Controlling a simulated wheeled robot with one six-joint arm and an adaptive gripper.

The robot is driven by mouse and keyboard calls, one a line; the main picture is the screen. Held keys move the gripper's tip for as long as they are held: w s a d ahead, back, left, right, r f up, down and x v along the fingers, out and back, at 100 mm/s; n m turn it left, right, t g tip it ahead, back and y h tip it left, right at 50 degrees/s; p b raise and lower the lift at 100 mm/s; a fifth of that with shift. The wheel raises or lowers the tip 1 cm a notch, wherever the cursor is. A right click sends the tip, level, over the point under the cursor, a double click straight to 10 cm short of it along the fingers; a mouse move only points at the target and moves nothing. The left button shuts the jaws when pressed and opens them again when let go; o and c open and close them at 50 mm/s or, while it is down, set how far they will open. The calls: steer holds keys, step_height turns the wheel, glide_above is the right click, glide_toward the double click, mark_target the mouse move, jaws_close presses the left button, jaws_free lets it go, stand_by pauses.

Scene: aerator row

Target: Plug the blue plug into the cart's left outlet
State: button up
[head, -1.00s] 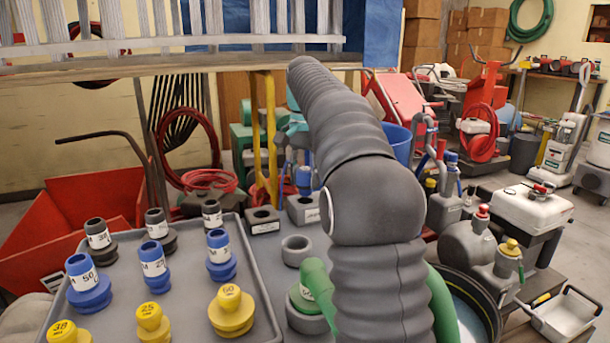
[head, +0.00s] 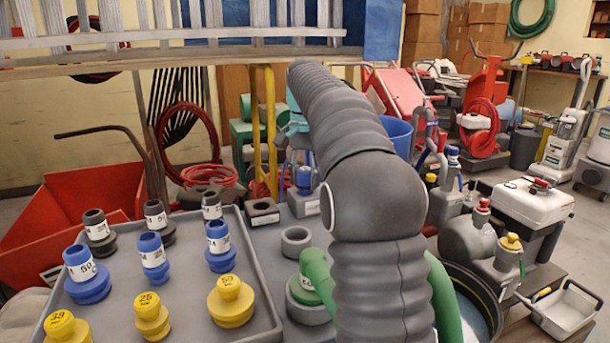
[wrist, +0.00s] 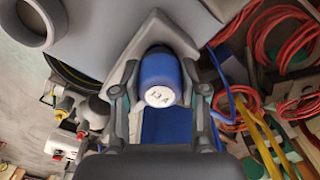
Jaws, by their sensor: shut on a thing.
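My gripper (wrist: 163,92) is shut on the blue plug (wrist: 158,72), whose pale end label reads "13 A". In the head view the plug (head: 303,178) shows as a small blue shape beside my arm, at a grey block (head: 303,206) with a pale label. In the wrist view a pointed grey body (wrist: 160,30) lies directly behind the plug. I cannot tell whether the plug is seated in it or just above it. A second grey block (head: 262,217) with a dark opening stands to the left on the grey cart top (head: 268,246). My arm hides part of the gripper.
A grey tray (head: 190,308) at left holds several blue, yellow and dark labelled plugs. Yellow posts (head: 270,120) and red hose coils (head: 205,176) are behind.

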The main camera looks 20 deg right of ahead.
steer(key=shift+f+b, duration=0.35)
steer(key=shift+f, duration=0.4)
steer(key=o, duration=1.2)
steer(key=shift+o, duration=0.2)
steer(key=shift+r, duration=3.75)
steer(key=shift+s+d, duration=0.1)
